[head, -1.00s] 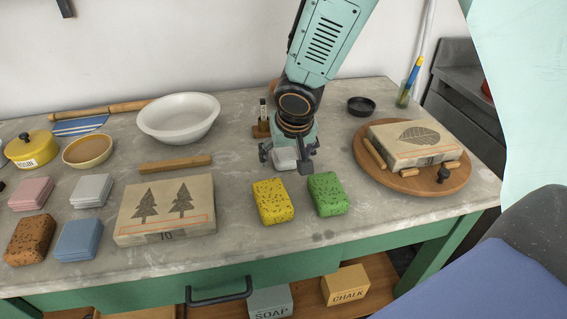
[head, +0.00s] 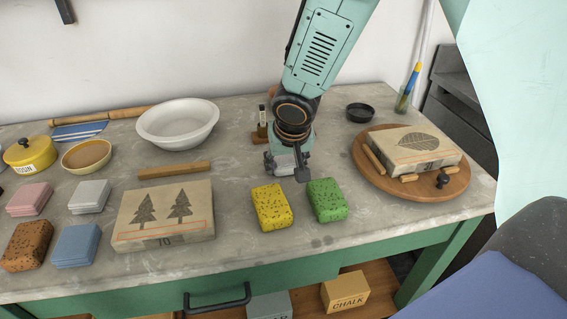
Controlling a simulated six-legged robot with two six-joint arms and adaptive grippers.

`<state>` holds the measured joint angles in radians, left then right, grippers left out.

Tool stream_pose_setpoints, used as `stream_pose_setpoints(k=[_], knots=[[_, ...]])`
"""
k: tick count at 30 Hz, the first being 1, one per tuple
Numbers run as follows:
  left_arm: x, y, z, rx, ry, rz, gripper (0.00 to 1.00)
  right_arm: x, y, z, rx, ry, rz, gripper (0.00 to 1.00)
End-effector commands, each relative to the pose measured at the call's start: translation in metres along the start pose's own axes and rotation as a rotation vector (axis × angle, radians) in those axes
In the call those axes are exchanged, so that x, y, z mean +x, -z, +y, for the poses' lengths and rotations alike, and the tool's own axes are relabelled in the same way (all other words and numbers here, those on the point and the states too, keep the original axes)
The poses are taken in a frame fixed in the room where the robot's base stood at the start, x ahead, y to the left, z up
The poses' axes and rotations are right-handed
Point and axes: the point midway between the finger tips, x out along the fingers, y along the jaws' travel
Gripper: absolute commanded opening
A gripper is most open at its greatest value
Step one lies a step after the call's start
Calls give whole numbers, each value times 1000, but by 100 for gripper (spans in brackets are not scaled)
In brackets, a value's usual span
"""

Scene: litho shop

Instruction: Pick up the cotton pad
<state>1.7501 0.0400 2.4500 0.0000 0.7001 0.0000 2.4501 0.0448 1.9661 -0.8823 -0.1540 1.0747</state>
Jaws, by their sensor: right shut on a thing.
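My right gripper (head: 287,169) reaches down from the top onto the stone table top, behind the yellow and green sponges. It is shut on a small pale pad, which I take to be the cotton pad (head: 284,161). The fingers hide most of the pad, and I cannot tell whether it is clear of the table. My left gripper is not in view.
A yellow sponge (head: 272,207) and a green sponge (head: 327,200) lie just in front of the gripper. A stone block with trees (head: 165,214) lies to the left. A round wooden board (head: 373,182) is to the right. A white bowl (head: 178,124) stands at back left.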

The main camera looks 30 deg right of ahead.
Motion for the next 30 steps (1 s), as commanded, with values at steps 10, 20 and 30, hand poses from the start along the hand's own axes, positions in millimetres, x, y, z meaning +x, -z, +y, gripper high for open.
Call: stream_pose_setpoints(k=[10, 20, 30], knots=[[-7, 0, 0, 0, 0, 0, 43, -9, 4, 0, 1, 0, 0, 32], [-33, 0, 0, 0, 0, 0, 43, -45, 19, 0, 1, 1, 2, 32], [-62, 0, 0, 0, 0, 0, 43, -92, 38, 0, 1, 0, 2, 32]])
